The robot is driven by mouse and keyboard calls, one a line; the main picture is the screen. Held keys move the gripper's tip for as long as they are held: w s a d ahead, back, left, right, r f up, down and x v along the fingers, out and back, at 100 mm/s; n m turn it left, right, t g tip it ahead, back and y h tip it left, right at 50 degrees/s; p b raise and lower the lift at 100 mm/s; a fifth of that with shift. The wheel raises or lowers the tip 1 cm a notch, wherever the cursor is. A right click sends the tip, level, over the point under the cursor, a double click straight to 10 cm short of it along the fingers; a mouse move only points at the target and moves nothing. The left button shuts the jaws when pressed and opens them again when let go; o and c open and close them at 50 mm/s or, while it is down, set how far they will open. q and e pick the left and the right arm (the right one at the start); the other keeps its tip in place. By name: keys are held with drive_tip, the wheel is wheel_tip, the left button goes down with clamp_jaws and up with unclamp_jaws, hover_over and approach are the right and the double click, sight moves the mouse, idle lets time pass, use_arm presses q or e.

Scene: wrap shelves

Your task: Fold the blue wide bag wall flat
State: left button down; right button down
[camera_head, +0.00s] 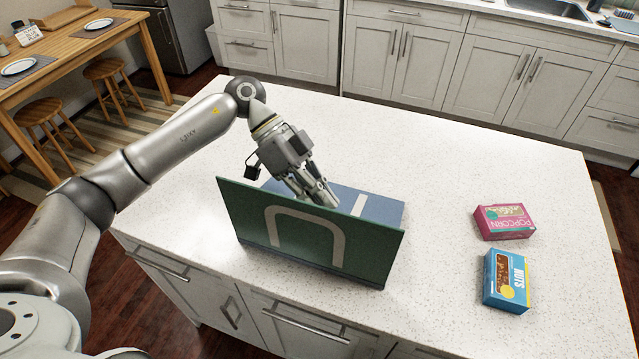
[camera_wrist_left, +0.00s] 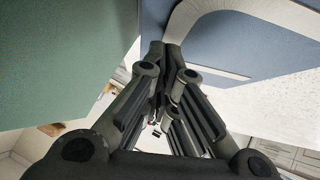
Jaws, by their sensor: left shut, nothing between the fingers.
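The blue wide bag wall (camera_head: 382,209) lies low behind the green wall in the head view, looking nearly flat; its exact tilt is partly hidden. It carries a pale handle strip and fills the upper right of the left wrist view (camera_wrist_left: 285,45). The green wide wall (camera_head: 260,243) stands up, leaning slightly, with a pale arch handle; it also shows in the wrist view (camera_wrist_left: 60,60). My left gripper (camera_head: 326,198) is shut and empty, pointing down over the blue wall behind the green one. Whether its tips touch the blue wall I cannot tell. My right gripper is out of view.
A pink popcorn box (camera_head: 504,222) and a blue nuts box (camera_head: 506,281) lie on the white speckled counter (camera_head: 440,160) to the right. The counter is clear behind the bag and between the bag and the boxes. The counter's front edge is close to the bag.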

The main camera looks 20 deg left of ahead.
use_arm(q)
drive_tip(key=shift+f, duration=0.1)
drive_tip(key=s+f, duration=0.1)
drive_tip(key=f+m+t, duration=0.1)
drive_tip(key=f, duration=0.1)
drive_tip(key=s+f+t+b, duration=0.1)
drive_tip(key=shift+s+f, duration=0.25)
drive_tip(key=shift+s, duration=0.05)
drive_tip(key=shift+f, duration=0.5)
drive_tip(key=shift+s, duration=0.1)
